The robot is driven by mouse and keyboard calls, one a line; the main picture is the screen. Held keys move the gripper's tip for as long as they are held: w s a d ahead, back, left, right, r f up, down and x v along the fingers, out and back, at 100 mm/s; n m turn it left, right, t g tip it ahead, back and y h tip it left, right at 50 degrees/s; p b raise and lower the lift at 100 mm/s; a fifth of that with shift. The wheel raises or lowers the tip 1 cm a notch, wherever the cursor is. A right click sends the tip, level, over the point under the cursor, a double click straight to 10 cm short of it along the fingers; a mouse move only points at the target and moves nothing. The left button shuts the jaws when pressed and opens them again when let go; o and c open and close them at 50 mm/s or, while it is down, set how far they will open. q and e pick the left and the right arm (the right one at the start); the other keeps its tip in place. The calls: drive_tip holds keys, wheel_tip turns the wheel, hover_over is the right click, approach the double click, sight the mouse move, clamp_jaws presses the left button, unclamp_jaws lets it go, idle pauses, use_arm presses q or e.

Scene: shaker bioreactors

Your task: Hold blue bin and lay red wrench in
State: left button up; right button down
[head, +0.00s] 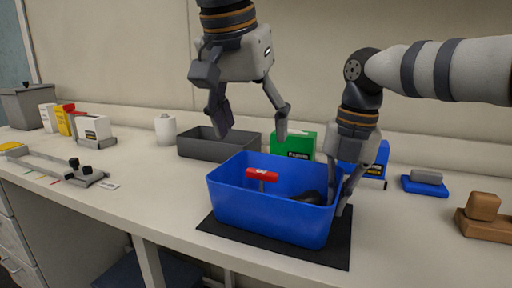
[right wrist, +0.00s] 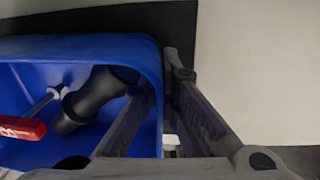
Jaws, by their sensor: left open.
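The blue bin (head: 265,214) stands upright on a black mat (head: 338,244) near the counter's front edge. A red T-shaped piece with white lettering, apparently the red wrench (head: 262,175), is inside the bin; it also shows in the right wrist view (right wrist: 22,128) with a silver shaft. My left gripper (head: 254,137) is open and empty above the bin's back side, apart from the wrench. My right gripper (head: 341,200) is shut on the bin's right wall (right wrist: 152,62), one finger inside and one outside.
A dark rounded object (right wrist: 92,100) lies in the bin beside the shaft. Behind stand a grey open bin (head: 205,149), a green box (head: 299,143) and a blue box (head: 378,158). A brown block (head: 484,207) is at right. Counter between mat and brown block is clear.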

idle(0.3)
drive_tip(key=c, duration=1.7)
unclamp_jaws()
